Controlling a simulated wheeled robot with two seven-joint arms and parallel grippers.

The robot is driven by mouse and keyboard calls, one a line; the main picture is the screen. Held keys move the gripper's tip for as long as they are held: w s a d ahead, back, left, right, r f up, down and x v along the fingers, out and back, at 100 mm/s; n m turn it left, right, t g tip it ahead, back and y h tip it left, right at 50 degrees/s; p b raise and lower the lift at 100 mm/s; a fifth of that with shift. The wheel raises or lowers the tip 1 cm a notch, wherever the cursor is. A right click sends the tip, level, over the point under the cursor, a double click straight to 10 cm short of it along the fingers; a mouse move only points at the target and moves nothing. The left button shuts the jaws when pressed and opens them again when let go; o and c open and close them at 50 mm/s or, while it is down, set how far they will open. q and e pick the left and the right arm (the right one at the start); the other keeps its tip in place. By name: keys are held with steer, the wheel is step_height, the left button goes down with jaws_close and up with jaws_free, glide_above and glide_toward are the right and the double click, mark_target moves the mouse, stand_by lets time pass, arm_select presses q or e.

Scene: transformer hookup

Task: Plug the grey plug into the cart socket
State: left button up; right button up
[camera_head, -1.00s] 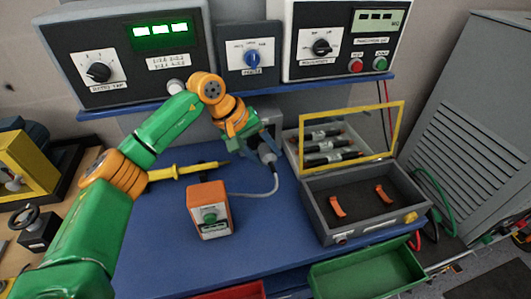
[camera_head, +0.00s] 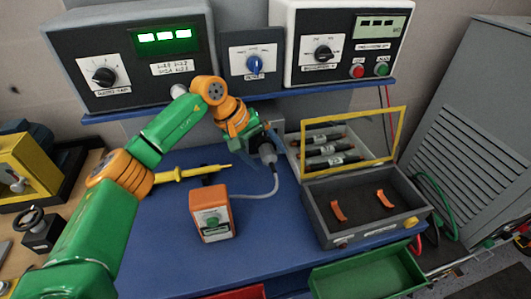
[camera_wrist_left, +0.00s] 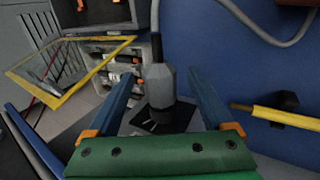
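The grey plug (camera_head: 268,154) is at the back of the blue bench, with its grey cable (camera_head: 274,184) curving to the orange box. My left gripper (camera_head: 264,142) is at the plug. In the left wrist view the plug (camera_wrist_left: 160,86) lies between the two blue fingers of my left gripper (camera_wrist_left: 160,98), with a gap on each side. The fingers are open. The plug's wide end is at a black square piece (camera_wrist_left: 163,122) on a grey surface; I cannot tell whether it is seated there. No cart socket can be clearly made out. My right gripper is not in view.
The orange box (camera_head: 211,213) stands mid-bench. A yellow probe (camera_head: 190,172) lies behind it. To the right are a grey open case (camera_head: 323,215) and a yellow-framed lid (camera_head: 305,146). A shelf with instruments (camera_head: 150,110) overhangs the back. The bench front is clear.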

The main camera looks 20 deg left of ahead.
arm_select(q)
steer(key=shift+o, duration=1.2)
steer(key=p+v, duration=0.3)
steer(key=v, duration=0.4)
steer(key=shift+p, duration=0.4)
